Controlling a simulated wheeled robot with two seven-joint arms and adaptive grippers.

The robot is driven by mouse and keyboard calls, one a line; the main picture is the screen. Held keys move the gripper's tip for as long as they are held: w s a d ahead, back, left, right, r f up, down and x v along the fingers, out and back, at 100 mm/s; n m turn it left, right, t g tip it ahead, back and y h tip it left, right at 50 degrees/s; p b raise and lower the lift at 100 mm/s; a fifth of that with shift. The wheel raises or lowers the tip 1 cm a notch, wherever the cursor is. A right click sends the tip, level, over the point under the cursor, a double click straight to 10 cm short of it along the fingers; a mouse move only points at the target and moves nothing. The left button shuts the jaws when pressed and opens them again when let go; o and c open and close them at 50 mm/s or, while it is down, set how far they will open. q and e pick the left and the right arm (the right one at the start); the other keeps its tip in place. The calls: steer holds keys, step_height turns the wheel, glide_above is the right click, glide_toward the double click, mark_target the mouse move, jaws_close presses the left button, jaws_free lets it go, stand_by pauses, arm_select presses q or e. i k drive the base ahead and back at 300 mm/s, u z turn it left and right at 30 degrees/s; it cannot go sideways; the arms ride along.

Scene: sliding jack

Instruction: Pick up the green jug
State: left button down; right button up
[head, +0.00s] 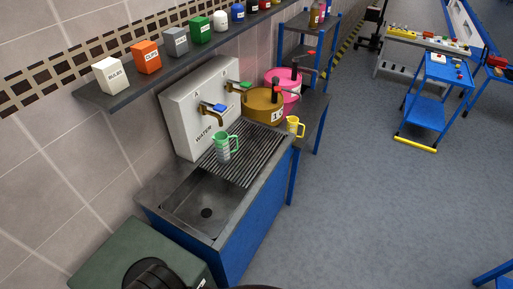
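The green jug (223,147) stands upright on the ribbed drain rack (249,168) beside the sink, in front of the white water dispenser (194,97). Its handle points to the right, and markings show on its side. It sits just below the tap with the blue lever (215,107). Neither of my grippers is in view, so nothing is seen touching the jug.
The sink basin (206,211) lies in front of the rack. A yellow jug (293,126), a brown pot (262,103) and a pink pot (284,82) stand to the right. A shelf with several small boxes (147,56) hangs above. Open floor (380,200) lies right.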

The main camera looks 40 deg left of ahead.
mark_target(227, 147)
steer(key=z, duration=0.05)
steer(key=i, duration=2.65)
steer(key=u, duration=3.25)
